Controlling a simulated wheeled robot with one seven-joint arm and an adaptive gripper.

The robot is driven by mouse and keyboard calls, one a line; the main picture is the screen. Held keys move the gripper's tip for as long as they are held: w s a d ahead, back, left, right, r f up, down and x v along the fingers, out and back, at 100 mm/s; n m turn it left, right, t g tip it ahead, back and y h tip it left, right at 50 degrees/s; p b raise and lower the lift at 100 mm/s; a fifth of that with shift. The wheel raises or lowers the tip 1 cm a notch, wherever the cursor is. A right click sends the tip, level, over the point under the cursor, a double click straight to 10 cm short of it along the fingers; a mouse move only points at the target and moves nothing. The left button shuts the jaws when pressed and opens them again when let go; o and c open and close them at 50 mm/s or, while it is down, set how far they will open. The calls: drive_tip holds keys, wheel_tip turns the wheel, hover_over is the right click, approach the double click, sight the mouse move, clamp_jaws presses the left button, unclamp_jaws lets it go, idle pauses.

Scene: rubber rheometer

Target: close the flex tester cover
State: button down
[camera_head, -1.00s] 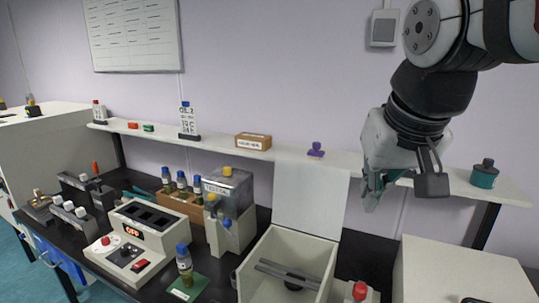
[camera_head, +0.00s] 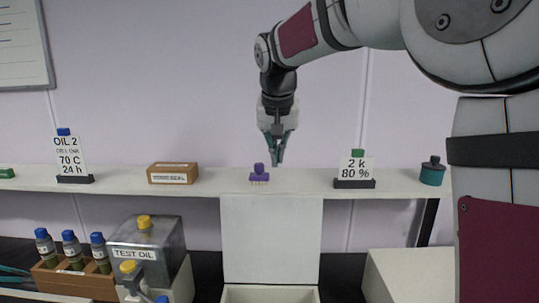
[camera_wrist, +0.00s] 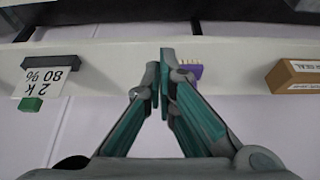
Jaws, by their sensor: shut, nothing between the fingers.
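The flex tester cover (camera_head: 271,238) is a flat pale panel standing upright and open in the head view. It rises from the back of a pale box whose rim (camera_head: 270,293) shows at the bottom edge; the box's inside is mostly out of frame. My gripper (camera_head: 277,162) points down above the cover's top edge, near the shelf, apart from the cover. Its teal fingers are shut with nothing between them. In the wrist view the fingertips (camera_wrist: 163,62) meet near the shelf edge. I cannot make out the cover in the wrist view.
A shelf (camera_head: 220,183) runs behind the cover. It bears a purple stamp-like piece (camera_head: 259,175) beside my fingertips, a cardboard box (camera_head: 172,173), a "2 k 80 %" sign (camera_head: 354,168) and a teal pot (camera_head: 432,172). A TEST OIL tank (camera_head: 147,250) stands left, a pale cabinet (camera_head: 410,275) right.

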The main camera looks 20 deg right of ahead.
wheel_tip(320, 180, down, 7)
drive_tip(key=s+p, duration=0.1)
drive_tip(key=shift+a+p, duration=0.25)
drive_tip(key=shift+p, duration=0.15)
drive_tip(key=shift+s, duration=0.15)
